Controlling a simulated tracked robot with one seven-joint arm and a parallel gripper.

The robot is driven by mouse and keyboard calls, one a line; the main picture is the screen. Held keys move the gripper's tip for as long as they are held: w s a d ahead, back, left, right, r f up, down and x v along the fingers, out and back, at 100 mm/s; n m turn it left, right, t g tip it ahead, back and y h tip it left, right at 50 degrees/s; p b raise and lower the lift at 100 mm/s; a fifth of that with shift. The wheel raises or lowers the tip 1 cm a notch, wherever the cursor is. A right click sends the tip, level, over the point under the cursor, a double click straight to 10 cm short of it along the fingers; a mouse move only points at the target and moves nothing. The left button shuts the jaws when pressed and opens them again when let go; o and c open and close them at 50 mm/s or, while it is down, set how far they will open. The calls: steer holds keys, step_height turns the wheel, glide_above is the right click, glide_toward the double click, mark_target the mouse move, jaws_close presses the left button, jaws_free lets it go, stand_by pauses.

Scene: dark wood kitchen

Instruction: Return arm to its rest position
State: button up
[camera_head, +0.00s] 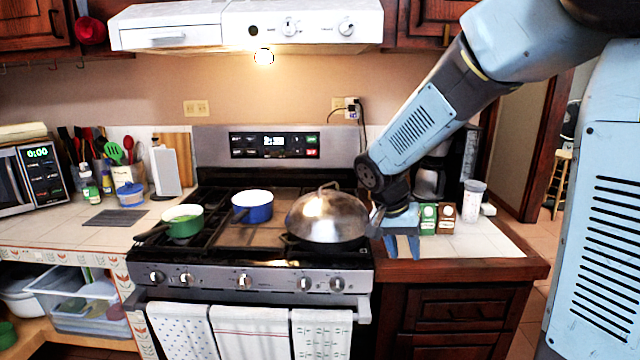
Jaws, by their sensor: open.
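My gripper (402,250) is at the end of my light blue arm, which reaches in from the upper right. Its two fingers point down and are apart, with nothing seen between them. It hangs over the left part of the right counter (480,243), just right of the stove. A domed metal lid (327,216) covers a pan on the stove's right side, close to the left of my gripper. I cannot tell whether the gripper touches the lid or the counter.
A green pot (183,222) and a blue pot (252,206) stand on the stove. Small green (428,218) and brown (446,217) boxes and a clear jar (472,200) stand right of my gripper. The range hood (245,25) overhangs the stove. The counter's front right is clear.

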steer(key=s+d+r+n+t+y, duration=0.2)
steer(key=s+r, duration=0.4)
steer(key=s, duration=0.3)
steer(key=s+d+r+n+t+y, duration=0.1)
steer(key=s+d+r+n+t, duration=0.1)
steer(key=s+r, duration=0.4)
steer(key=s+d+n, duration=0.1)
steer(key=s, duration=0.2)
steer(key=shift+s+n+t+y, duration=0.3)
steer(key=shift+s+y, duration=0.1)
